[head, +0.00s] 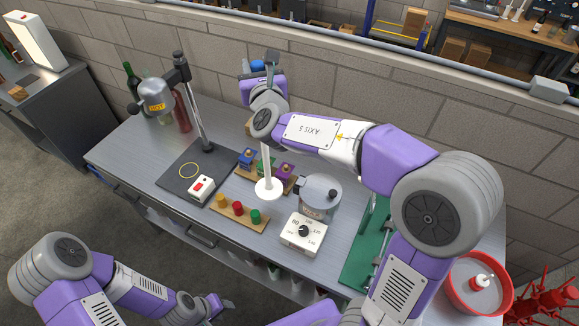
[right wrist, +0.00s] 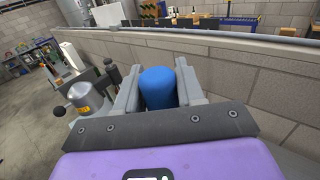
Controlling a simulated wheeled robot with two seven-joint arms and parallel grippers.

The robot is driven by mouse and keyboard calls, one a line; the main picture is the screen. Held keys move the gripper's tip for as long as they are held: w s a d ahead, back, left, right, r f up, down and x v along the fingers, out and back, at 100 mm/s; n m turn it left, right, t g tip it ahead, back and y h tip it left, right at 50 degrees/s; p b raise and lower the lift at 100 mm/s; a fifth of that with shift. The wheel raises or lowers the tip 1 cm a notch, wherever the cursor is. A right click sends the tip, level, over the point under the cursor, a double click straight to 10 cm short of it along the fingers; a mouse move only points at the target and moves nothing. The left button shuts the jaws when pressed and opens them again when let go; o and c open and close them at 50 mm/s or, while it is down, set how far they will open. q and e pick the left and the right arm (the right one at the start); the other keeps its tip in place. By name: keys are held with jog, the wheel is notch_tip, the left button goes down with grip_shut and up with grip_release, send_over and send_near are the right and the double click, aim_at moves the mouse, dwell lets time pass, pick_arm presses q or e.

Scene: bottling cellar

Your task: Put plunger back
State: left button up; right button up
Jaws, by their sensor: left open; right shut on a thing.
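My right gripper (head: 262,68), high over the back of the bench, is shut on the blue handle (right wrist: 157,88) of the plunger. The handle stands between both fingers in the right wrist view. In the head view, a white rod ending in a round white disc (head: 268,189) shows below my right wrist and appears to be the plunger's lower part. My wrist hides the middle, and I cannot tell how far the disc is above the bench. My left gripper (head: 220,306) is open and empty, low at the front of the bench.
Around the disc are a rack of coloured blocks (head: 286,171), a rack of coloured pegs (head: 239,218), a lidded metal pot (head: 319,194) and a white dial box (head: 302,236). A heat lamp (head: 156,97) stands left, a green board (head: 357,268) and red bowl (head: 458,298) right.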

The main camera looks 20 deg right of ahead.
notch_tip(320, 180, down, 10)
jog(key=shift+d+r+b, duration=0.15)
jog(key=shift+b, duration=0.3)
jog(key=o, duration=1.1)
jog(key=shift+f, duration=0.2)
